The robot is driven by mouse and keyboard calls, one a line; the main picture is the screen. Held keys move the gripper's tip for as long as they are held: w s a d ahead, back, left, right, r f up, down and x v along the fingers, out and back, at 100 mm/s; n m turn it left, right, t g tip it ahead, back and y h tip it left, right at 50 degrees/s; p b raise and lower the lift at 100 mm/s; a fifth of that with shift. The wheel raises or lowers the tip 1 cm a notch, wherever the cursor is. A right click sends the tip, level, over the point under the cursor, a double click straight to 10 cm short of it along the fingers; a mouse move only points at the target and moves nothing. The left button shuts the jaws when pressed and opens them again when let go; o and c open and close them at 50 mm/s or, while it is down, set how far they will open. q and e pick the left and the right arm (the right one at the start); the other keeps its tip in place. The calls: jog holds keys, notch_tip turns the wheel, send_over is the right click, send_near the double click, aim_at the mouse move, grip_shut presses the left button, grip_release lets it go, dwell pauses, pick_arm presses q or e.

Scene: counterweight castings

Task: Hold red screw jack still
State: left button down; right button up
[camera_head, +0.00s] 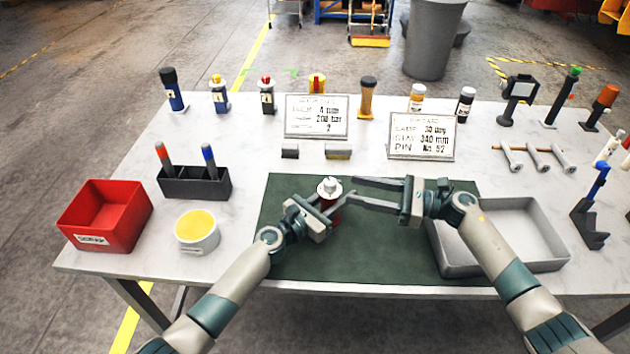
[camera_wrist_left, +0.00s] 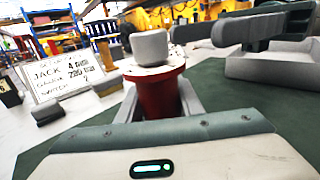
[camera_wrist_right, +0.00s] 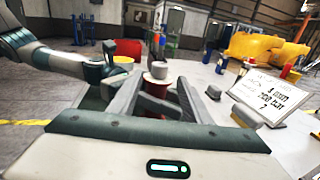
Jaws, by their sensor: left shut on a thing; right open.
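The red screw jack (camera_head: 333,200) stands upright on the dark green mat (camera_head: 330,262), with a pale flange and a light grey cap on top. In the left wrist view its red body (camera_wrist_left: 158,96) sits between the fingers. My left gripper (camera_head: 326,207) is shut on the jack's body, low down from the left. My right gripper (camera_head: 355,192) is open, at the jack's right side near its top, with its fingers pointing at it. In the right wrist view the jack (camera_wrist_right: 155,91) shows between the open fingers; I cannot tell if they touch it.
A grey tray (camera_head: 553,253) lies at right on the mat's edge. A red bin (camera_head: 105,215), a yellow-topped tub (camera_head: 197,231) and a dark pen holder (camera_head: 195,184) stand at left. Two cards (camera_head: 316,116) (camera_head: 422,136) and two grey blocks (camera_head: 290,151) (camera_head: 338,152) stand behind. The mat's front is clear.

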aim_at(330, 185)
jog(key=x, duration=1.2)
jog(key=c, duration=1)
